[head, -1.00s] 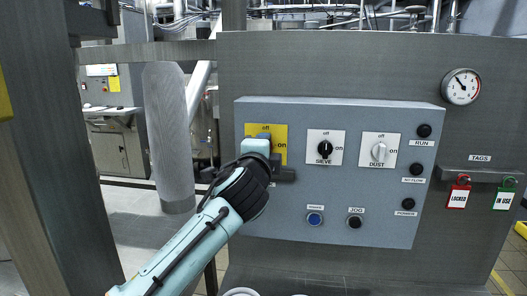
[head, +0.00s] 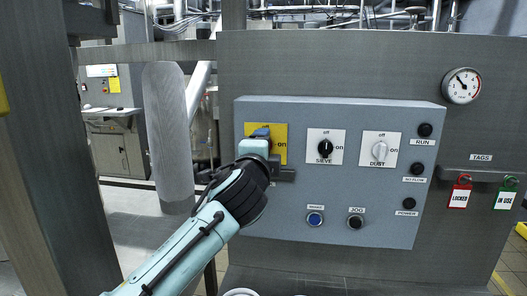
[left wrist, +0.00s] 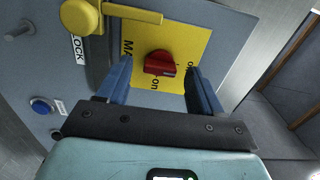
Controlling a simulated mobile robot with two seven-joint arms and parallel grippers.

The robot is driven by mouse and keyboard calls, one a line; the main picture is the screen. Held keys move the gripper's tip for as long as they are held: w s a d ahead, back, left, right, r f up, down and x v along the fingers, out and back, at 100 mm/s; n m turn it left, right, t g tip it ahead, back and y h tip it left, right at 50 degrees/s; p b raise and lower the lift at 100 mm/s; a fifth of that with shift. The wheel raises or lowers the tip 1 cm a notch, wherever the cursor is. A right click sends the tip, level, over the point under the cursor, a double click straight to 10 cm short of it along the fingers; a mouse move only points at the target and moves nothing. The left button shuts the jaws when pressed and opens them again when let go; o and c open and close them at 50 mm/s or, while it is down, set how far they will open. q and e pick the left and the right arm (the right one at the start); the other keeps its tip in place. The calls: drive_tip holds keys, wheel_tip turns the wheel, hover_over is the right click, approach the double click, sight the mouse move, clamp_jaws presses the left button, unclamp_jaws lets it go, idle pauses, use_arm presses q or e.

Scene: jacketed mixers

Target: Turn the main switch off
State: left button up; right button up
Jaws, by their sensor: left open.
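The main switch has a red knob (left wrist: 158,64) on a yellow plate (left wrist: 178,38), seen in the left wrist view. The same plate (head: 281,143) shows partly in the head view, where my gripper hides the knob. My left gripper (left wrist: 160,68) is open, one blue finger on each side of the red knob, with gaps showing between knob and fingers. In the head view the left gripper (head: 261,138) is in front of the plate. I cannot tell exactly where the knob's mark points. My right gripper is not in view.
A yellow lock part (left wrist: 85,18) sticks out near the plate. Tags (head: 460,192) hang at right.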

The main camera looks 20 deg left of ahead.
use_arm(q)
drive_tip(key=b+v, duration=0.3)
drive_tip(key=v, duration=0.9)
drive_tip(key=shift+a, duration=0.1)
